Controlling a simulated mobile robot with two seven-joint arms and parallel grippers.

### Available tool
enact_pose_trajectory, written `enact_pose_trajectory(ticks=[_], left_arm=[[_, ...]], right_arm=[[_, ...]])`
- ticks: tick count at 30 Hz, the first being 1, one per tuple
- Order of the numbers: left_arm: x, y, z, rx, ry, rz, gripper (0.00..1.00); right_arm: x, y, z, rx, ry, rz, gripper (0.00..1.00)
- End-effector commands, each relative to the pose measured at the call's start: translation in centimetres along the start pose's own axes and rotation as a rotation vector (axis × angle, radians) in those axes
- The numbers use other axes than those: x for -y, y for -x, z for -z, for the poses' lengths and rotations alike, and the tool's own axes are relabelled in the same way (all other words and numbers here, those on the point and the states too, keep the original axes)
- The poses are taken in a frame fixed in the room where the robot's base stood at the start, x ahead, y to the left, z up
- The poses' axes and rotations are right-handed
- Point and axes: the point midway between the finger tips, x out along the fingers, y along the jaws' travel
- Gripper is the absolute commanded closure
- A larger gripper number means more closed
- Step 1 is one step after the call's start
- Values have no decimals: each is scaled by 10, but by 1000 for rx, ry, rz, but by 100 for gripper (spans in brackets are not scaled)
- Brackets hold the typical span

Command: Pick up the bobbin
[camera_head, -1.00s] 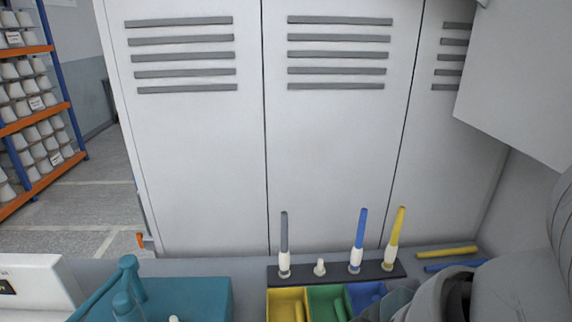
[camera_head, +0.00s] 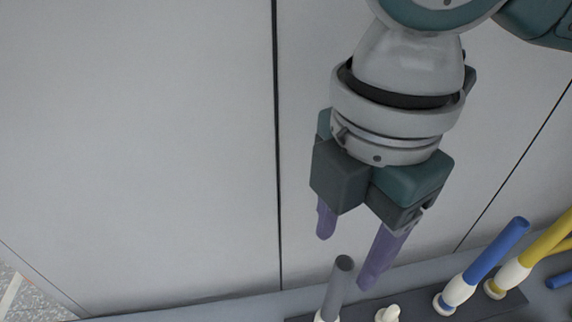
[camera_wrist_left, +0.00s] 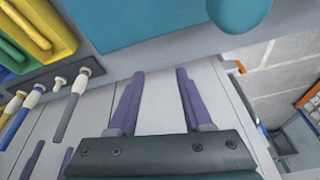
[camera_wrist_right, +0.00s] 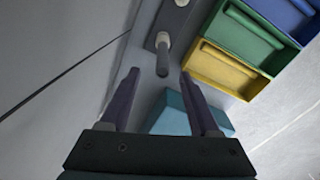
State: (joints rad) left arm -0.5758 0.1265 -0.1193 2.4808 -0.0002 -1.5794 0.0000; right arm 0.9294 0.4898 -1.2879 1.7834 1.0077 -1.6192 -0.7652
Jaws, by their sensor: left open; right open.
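A grey bobbin (camera_head: 338,285) with a white base stands upright on the dark holder strip; it also shows in the left wrist view (camera_wrist_left: 69,116) and the right wrist view (camera_wrist_right: 162,57). Blue (camera_head: 487,262) and yellow (camera_head: 538,248) bobbins stand farther right, past a short white peg (camera_head: 388,314). My right gripper (camera_head: 348,256) has open purple fingers pointing down, close to the grey bobbin's top. In the right wrist view the bobbin appears between and just beyond the fingertips, with nothing gripped. My left gripper (camera_wrist_left: 160,71) is open and empty, outside the head view.
Yellow (camera_wrist_right: 205,73), green (camera_wrist_right: 225,33) and blue (camera_wrist_right: 308,30) bins stand beside the strip. A teal object (camera_wrist_right: 180,118) lies near my right fingers. Pale cabinet doors (camera_head: 140,150) rise behind the bench.

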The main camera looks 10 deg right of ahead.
Motion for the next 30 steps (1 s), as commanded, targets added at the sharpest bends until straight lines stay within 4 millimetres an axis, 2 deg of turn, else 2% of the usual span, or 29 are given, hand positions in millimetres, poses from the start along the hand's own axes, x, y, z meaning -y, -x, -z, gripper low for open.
enact_pose_trajectory(ticks=[9, 14, 21, 24, 30], left_arm=[[-4, -4, -4, 8, 9, -10, 50], [-4, -4, -4, 8, 10, -11, 50], [-4, -4, -4, 7, 10, -10, 50], [-4, -5, -4, 7, 9, -10, 50], [-2, -5, -4, 6, 4, -5, 50]], right_arm=[[0, -43, -3, 8, 1, 8, 37], [1, -56, -2, 7, 3, 7, 37], [1, -94, 0, 8, 2, 8, 37], [1, -101, 0, 8, 3, 6, 37], [1, -101, 0, 7, 4, 4, 37]])
